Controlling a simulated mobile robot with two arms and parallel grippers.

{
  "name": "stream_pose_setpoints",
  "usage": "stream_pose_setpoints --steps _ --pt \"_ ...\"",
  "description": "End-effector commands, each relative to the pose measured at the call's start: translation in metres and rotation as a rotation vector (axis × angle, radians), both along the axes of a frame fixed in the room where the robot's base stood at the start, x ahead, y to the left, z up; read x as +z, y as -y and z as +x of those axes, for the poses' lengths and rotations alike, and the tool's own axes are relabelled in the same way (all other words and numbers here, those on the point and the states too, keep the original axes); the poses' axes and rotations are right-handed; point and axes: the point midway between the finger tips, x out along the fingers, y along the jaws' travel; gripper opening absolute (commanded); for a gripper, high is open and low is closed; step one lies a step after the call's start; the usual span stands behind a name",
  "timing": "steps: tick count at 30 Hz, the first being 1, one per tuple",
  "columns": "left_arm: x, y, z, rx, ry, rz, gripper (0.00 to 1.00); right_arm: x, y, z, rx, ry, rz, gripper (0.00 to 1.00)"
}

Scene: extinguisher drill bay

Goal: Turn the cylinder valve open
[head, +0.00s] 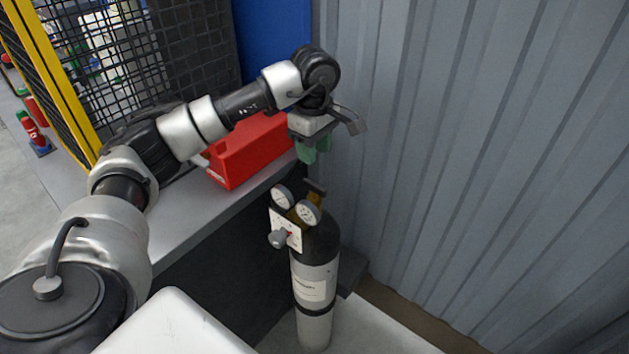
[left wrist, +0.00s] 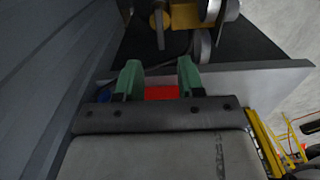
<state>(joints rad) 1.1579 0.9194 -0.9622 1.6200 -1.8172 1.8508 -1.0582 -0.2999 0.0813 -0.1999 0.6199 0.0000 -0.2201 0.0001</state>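A gas cylinder (head: 315,285) with a dark shoulder and a pale lower body stands upright beside the bench. On its top are a brass valve with a dark handle (head: 315,187), two round gauges (head: 306,212) and a white plate with a grey knob (head: 279,238). My left gripper (head: 310,155), with green fingers, is above the valve and apart from it. In the left wrist view its fingers (left wrist: 159,68) are spread with nothing held between them. The brass valve (left wrist: 190,15) and its handle (left wrist: 160,28) show beyond the fingertips. My right gripper is in neither view.
A red case (head: 250,150) lies on the grey bench (head: 180,222), close to my left forearm. A corrugated grey wall (head: 470,150) stands right of the cylinder. A black mesh fence with a yellow post (head: 52,80) is at the back left.

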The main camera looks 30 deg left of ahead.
Motion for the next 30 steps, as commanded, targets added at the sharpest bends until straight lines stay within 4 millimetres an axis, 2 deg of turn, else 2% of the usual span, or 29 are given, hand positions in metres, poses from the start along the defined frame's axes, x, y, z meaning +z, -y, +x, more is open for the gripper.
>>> stream_pose_setpoints --steps 9,15,20,27,30 --pt "-0.060 0.001 -0.001 -0.001 -0.004 -0.004 0.38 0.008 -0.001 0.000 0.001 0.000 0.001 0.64" --pt "-0.086 0.001 0.000 0.000 -0.001 -0.005 0.38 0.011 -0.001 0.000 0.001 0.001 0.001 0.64" --pt "-0.093 0.002 0.000 -0.001 0.000 -0.006 0.38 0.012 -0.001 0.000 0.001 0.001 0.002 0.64" --pt "-0.094 0.002 0.000 -0.002 0.000 -0.006 0.38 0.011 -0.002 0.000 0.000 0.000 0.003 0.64" --pt "-0.094 0.002 0.000 -0.001 0.000 -0.006 0.23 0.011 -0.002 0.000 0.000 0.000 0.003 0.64"
